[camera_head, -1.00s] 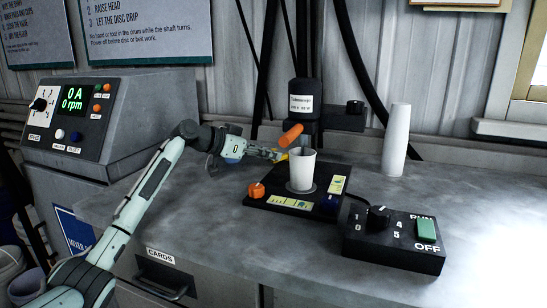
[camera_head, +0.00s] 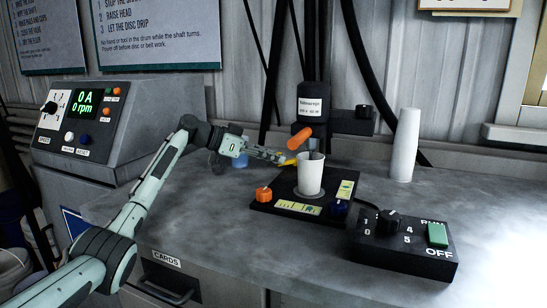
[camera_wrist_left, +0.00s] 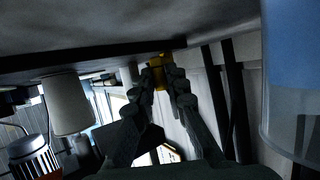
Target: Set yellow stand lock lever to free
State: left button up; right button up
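The yellow stand lock lever (camera_head: 291,161) is a small yellow piece behind and left of the white cup on the small disperser stand (camera_head: 285,198). My left gripper (camera_head: 284,158) reaches it from the left, pointing right. In the left wrist view, the yellow lever (camera_wrist_left: 157,62) sits between the two dark fingertips (camera_wrist_left: 158,76), which are drawn close together on it. The lever's base and its lock marking are hidden. My right gripper is in neither view.
The white cup (camera_head: 310,174) stands close to my fingertips, with an orange handle (camera_head: 297,138) just above. Orange (camera_head: 263,194) and blue (camera_head: 339,207) knobs sit on the stand's base. A switch box (camera_head: 405,255) and white cylinder (camera_head: 404,146) stand right. Clear bench lies in front.

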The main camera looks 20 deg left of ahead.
pick_arm(q)
jog(key=o, duration=0.4)
jog(key=shift+d, duration=0.1)
jog(key=shift+o, duration=0.2)
jog(key=shift+s+a+r, duration=0.2)
jog(key=shift+s+a, duration=0.1)
jog(key=shift+a, duration=0.15)
jog(key=v, duration=1.1)
